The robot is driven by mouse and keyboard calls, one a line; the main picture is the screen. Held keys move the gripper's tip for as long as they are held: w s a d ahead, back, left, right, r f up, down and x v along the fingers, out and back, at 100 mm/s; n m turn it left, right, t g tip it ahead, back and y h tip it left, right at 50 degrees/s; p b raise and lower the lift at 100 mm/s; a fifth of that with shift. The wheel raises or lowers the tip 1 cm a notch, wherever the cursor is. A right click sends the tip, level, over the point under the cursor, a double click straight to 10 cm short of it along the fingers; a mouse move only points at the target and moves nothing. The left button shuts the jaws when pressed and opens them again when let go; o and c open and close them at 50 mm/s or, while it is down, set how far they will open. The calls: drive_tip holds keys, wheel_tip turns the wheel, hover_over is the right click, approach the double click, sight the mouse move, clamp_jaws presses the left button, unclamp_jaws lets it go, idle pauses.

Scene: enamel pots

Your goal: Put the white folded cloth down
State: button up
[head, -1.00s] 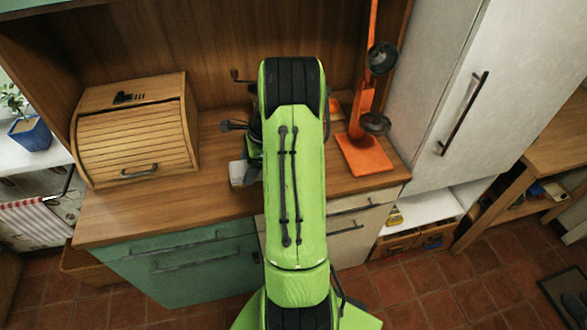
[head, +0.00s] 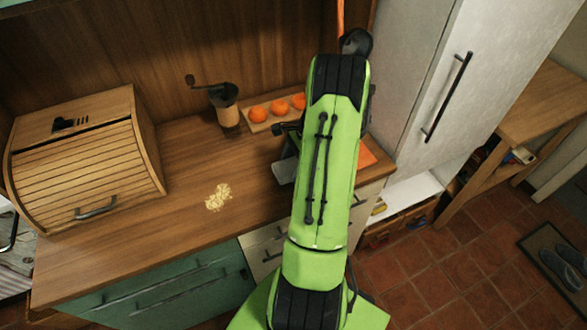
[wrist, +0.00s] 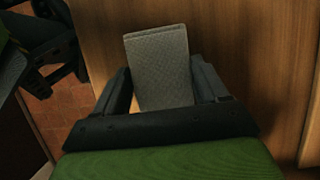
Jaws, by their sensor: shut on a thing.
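The folded cloth (wrist: 160,60) looks pale grey-white and textured in the wrist view. My gripper (wrist: 161,88) is shut on it, with one dark finger on each side. In the head view my green arm hides most of the gripper, and a pale edge of the cloth (head: 283,172) shows just left of the arm, over the right part of the wooden counter (head: 180,160). I cannot tell whether the cloth touches the counter.
Pale yellow crumbs (head: 218,196) lie mid-counter. A hand mill (head: 228,110) and a board with oranges (head: 257,115) stand at the back. A roll-top bread box (head: 85,170) is at left. An orange stand (head: 366,157) is partly hidden behind my arm. A white fridge (head: 450,80) is at right.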

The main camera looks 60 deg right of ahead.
drive_tip(key=shift+f, duration=0.75)
drive_tip(key=o, duration=0.9)
drive_tip(key=shift+f, duration=0.1)
drive_tip(key=shift+o, duration=0.2)
drive_tip(key=shift+a, duration=0.1)
